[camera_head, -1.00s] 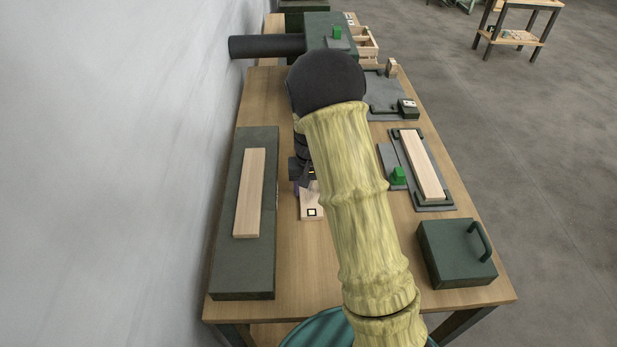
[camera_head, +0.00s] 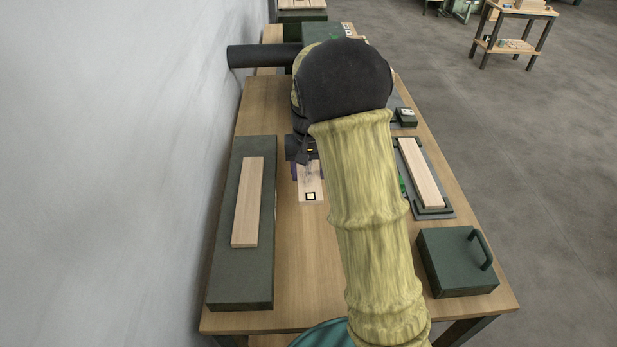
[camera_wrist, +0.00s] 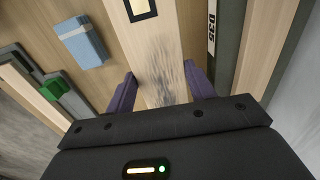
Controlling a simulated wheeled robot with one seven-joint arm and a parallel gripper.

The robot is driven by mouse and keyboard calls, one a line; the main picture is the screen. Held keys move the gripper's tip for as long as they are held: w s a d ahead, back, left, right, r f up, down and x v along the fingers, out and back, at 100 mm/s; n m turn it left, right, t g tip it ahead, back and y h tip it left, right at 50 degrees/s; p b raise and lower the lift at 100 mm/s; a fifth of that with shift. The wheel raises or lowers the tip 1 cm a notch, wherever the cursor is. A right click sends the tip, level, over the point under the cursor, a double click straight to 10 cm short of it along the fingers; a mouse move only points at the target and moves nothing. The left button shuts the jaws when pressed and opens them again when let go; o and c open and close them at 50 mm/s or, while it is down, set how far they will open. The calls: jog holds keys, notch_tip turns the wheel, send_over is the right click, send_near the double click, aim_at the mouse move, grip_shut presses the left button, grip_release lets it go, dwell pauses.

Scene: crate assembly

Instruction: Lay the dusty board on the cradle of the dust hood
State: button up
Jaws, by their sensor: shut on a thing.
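My gripper (camera_head: 307,166) is shut on the dusty board, a pale wooden board (camera_head: 312,190) with a black-framed square mark near its end. In the wrist view the fingers (camera_wrist: 162,88) grip both long edges of the board (camera_wrist: 150,50), and a grey dust smear lies between them. The board appears to be above the table, but the height is unclear. The dark green box with a thick black pipe (camera_head: 262,56) at the back appears to be the dust hood. My arm hides most of it, and I cannot make out its cradle.
A dark slab (camera_head: 240,280) bearing a pale board (camera_head: 247,202) lies left. A grey fixture (camera_head: 438,212) holding another board (camera_head: 420,172) lies right, behind a green lidded box (camera_head: 457,262). The wrist view shows a blue block (camera_wrist: 82,42). The front-middle tabletop is clear.

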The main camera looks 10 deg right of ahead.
dwell(0.4)
notch_tip(320, 180, up, 4)
jog(key=p, duration=0.3)
jog(key=shift+f+p, duration=0.15)
jog(key=shift+p, duration=0.2)
jog(key=shift+f, duration=0.15)
jog(key=shift+f, duration=0.1)
